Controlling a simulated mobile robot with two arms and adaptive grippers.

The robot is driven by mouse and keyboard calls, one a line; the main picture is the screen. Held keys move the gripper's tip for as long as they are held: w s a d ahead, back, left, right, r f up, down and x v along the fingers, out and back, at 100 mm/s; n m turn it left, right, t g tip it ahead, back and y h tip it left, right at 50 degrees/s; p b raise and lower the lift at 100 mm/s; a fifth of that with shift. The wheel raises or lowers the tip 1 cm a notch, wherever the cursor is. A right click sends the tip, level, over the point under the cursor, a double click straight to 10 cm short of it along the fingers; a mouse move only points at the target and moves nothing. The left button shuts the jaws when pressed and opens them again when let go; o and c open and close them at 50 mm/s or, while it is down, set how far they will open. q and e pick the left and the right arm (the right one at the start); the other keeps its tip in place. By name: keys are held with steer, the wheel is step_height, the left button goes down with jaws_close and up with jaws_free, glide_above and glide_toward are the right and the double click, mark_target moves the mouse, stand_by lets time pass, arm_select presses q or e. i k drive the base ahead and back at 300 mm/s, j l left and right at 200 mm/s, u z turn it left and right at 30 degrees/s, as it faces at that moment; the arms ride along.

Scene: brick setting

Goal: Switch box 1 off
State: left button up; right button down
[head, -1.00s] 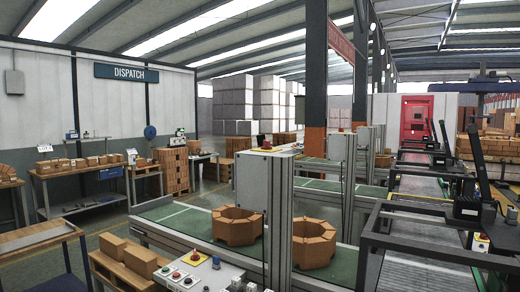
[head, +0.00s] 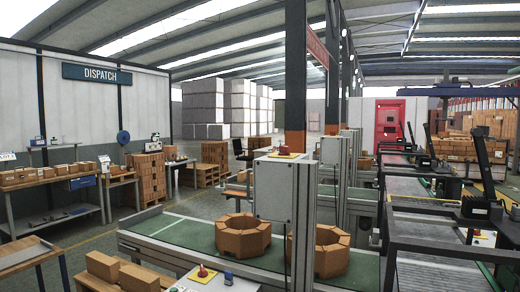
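A grey control box (head: 275,190) stands on a metal post in the near middle. A red button (head: 285,151) on a yellow plate sits on its top. A low console (head: 215,284) with a red mushroom button (head: 203,271) and a few small knobs shows at the bottom edge, partly cut off. Another small panel (head: 482,238) with a red and yellow button is on the right. No number is readable on these boxes, so I cannot tell which is box 1, nor its switch state. Neither of my grippers is in view.
A green conveyor (head: 190,232) carries rings of orange bricks (head: 243,234) behind the post. Brick blocks (head: 103,265) lie at lower left. A workbench (head: 55,212) stands at left. Dark railings (head: 440,243) and rollers fill the right. Open floor shows between bench and conveyor.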

mark_target(284, 151)
steer(key=i+j+z, duration=0.1)
steer(key=j, duration=0.3)
steer(key=i+j+z, duration=0.1)
steer(key=j, duration=0.25)
steer(key=i+j, duration=0.2)
steer(key=j, duration=0.2)
steer(key=i+j+z, duration=0.15)
steer(key=j, duration=0.25)
steer(key=i+j+z, duration=0.1)
steer(key=j, duration=0.3)
steer(key=i+j+z, duration=0.1)
steer(key=j, duration=0.35)
steer(key=i+j, duration=0.2)
steer(key=i+j+z, duration=0.15)
steer(key=j, duration=0.25)
steer(key=i+j, duration=0.2)
steer(key=i+j+z, duration=0.15)
steer(key=j, duration=0.3)
steer(key=i+j, duration=0.2)
steer(key=i+j+z, duration=0.15)
steer(key=j, duration=0.3)
steer(key=i+j, duration=0.15)
steer(key=j, duration=0.2)
steer(key=z, duration=0.05)
